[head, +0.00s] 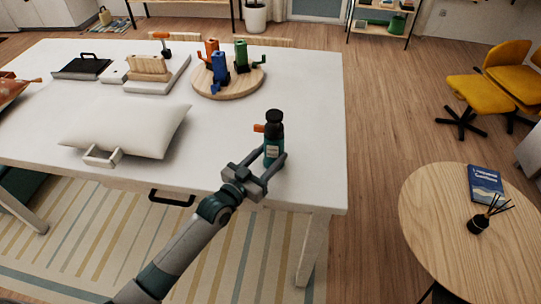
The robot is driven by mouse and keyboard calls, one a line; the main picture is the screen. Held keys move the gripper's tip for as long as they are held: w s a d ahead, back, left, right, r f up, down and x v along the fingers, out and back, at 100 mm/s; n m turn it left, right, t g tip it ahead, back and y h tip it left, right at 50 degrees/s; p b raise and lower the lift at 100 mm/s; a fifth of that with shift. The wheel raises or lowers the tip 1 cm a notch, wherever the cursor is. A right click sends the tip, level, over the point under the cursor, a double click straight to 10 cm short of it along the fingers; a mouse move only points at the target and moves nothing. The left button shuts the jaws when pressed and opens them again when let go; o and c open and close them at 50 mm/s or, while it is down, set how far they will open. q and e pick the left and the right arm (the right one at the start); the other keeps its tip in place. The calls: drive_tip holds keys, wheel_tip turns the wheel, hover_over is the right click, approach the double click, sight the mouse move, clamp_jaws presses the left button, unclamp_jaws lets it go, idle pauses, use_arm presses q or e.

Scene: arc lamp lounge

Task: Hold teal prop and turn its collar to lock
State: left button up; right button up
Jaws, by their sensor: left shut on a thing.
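The teal prop (274,150) stands upright near the front right corner of the white table. It looks like a bottle with a teal body, a pale label, a black collar and cap, and an orange tab pointing left near the collar. My left gripper (273,160) reaches in from the front and is shut on the lower body of the prop, with one finger on each side. The fingers hide part of the body. The collar and cap above are free of the gripper. My right gripper is not in view.
A white cushion (130,128) with a handle lies left on the white table (310,110). A round wooden board (228,91) behind holds orange, blue and green pieces. A round side table (440,230) with a book (486,184) stands right. The table's right side is clear.

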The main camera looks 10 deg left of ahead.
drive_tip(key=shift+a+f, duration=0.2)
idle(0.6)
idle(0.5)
